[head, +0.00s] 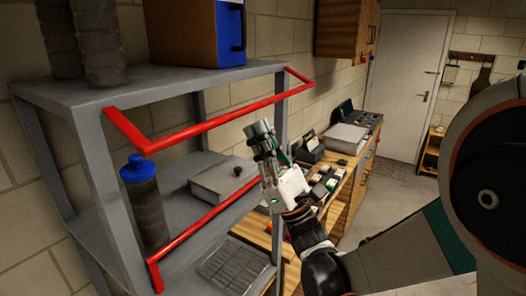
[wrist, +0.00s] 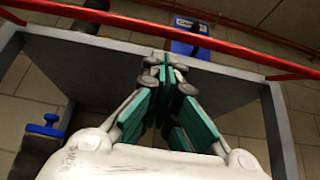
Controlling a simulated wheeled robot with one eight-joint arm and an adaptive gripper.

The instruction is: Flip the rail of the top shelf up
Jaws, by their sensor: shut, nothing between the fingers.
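The top shelf (head: 180,86) is a grey metal board with a red rail (head: 225,118) on its front. The rail's two ends meet the shelf corners, and its long bar hangs out in front, below the shelf edge. In the wrist view the red rail (wrist: 215,43) crosses the upper part of the picture, with the shelf's underside (wrist: 100,72) behind it. My gripper (head: 258,132) is shut and empty, pointing up, just below the rail's right half in the head view. In the wrist view its fingertips (wrist: 168,62) appear below the bar; I cannot tell whether they touch it.
A blue-fronted box (head: 200,35) and dark cylinders stand on the top shelf. The shelf below holds a blue-capped bottle (head: 145,200) and a grey lidded case (head: 222,180), with a second red rail (head: 200,232). A wooden workbench with tools (head: 335,180) stands behind my gripper.

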